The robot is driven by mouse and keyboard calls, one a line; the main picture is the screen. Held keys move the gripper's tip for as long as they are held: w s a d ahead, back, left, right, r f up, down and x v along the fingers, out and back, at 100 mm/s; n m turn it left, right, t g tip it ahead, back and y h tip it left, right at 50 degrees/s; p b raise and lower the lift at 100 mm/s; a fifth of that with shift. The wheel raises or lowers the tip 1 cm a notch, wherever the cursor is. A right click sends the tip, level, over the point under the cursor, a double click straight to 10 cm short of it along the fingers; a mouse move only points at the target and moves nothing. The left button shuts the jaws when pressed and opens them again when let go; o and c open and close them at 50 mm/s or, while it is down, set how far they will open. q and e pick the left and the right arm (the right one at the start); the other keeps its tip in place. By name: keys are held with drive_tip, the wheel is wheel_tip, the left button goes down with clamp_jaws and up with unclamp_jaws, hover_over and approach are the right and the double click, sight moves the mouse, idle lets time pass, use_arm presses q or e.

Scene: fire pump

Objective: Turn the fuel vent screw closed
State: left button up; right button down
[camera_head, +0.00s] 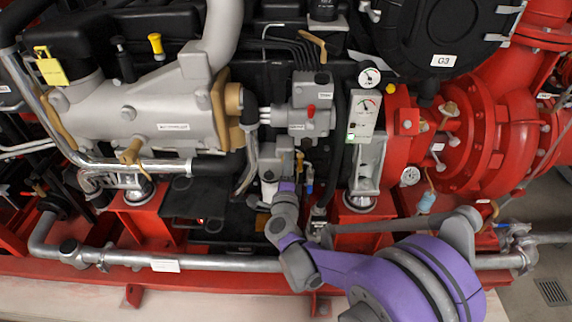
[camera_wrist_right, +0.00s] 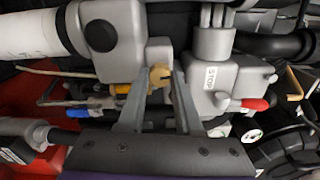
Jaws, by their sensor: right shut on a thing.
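The fuel vent screw (camera_wrist_right: 160,75) is a small brass-coloured piece on the front of a grey housing, seen in the right wrist view. My right gripper (camera_wrist_right: 161,80) has its two grey fingers on either side of the screw and is shut on it. In the head view my right gripper (camera_head: 288,182) reaches up to the grey fuel unit (camera_head: 271,162) in the middle of the engine. The fingertips and the screw are too small and covered to make out there. My left gripper is not in view.
A grey block with a red-tipped lever (camera_wrist_right: 253,104) sits right of the fingers. Blue and yellow fittings (camera_wrist_right: 78,113) lie to their left. In the head view, a gauge panel (camera_head: 363,117) and red pump casing (camera_head: 475,140) stand right; a horizontal pipe (camera_head: 215,263) runs below.

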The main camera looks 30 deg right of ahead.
drive_tip(key=shift+m, duration=0.6)
drive_tip(key=c, duration=0.6)
unclamp_jaws()
drive_tip(key=v, duration=1.1)
drive_tip(key=shift+d, duration=0.1)
